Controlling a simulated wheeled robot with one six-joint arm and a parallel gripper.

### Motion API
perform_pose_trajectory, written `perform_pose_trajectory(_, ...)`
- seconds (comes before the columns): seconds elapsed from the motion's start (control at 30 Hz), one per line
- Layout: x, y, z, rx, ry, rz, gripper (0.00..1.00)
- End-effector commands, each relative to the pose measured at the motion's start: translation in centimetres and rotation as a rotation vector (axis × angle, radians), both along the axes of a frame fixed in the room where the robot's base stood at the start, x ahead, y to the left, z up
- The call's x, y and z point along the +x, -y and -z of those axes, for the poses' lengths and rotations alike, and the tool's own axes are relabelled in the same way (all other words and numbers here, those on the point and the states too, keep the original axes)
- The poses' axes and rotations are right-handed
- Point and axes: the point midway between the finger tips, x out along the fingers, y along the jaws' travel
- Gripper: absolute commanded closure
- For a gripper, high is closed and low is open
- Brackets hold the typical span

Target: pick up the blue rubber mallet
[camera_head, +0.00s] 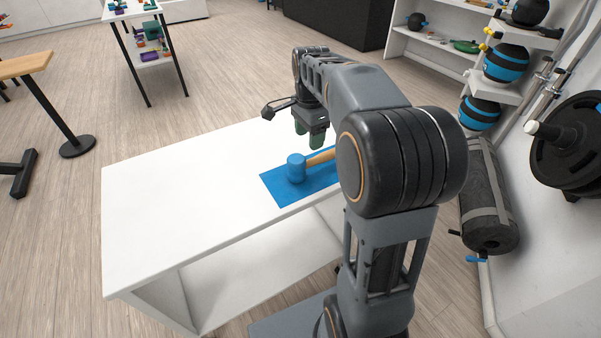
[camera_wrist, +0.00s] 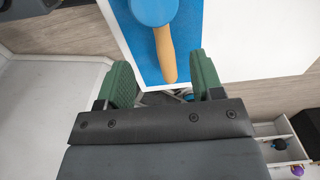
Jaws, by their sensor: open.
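The blue rubber mallet (camera_head: 297,167) has a blue head and a light wooden handle. It lies on a blue mat (camera_head: 283,189) on the white table (camera_head: 180,190). In the head view my arm hides the handle's far end. In the wrist view the mallet's head (camera_wrist: 153,10) is at the top edge, partly cut off, and its handle (camera_wrist: 165,55) points down between my fingers. My gripper (camera_head: 309,136) is open and empty above the mat, just behind the mallet in the picture. Its two green fingers also show in the wrist view (camera_wrist: 162,80), apart from each other.
The table's left part is clear. At the right, a wall rack (camera_head: 490,85) holds black and blue balls, with a rolled dark mat (camera_head: 487,200) below. A small shelf table (camera_head: 150,60) and a wooden-topped table (camera_head: 25,64) stand at the back left, apart from the white table.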

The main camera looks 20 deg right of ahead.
Motion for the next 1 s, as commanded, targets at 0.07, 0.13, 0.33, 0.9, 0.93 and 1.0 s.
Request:
perform_pose_trajectory(0.07, -0.1, 0.0, 1.6, 0.001, -0.002, 0.000, 0.39)
perform_pose_trajectory(0.13, -0.1, 0.0, 2.7, 0.001, -0.001, 0.000, 0.39)
perform_pose_trajectory(0.33, -0.1, 0.0, 4.8, 0.000, 0.000, -0.001, 0.39)
perform_pose_trajectory(0.9, 0.0, 0.2, 10.2, 0.001, 0.001, -0.002, 0.39)
perform_pose_trajectory(0.93, 0.0, 0.2, 10.3, 0.001, 0.001, -0.002, 0.39)
perform_pose_trajectory(1.0, 0.0, 0.2, 10.4, 0.001, 0.001, -0.002, 0.39)
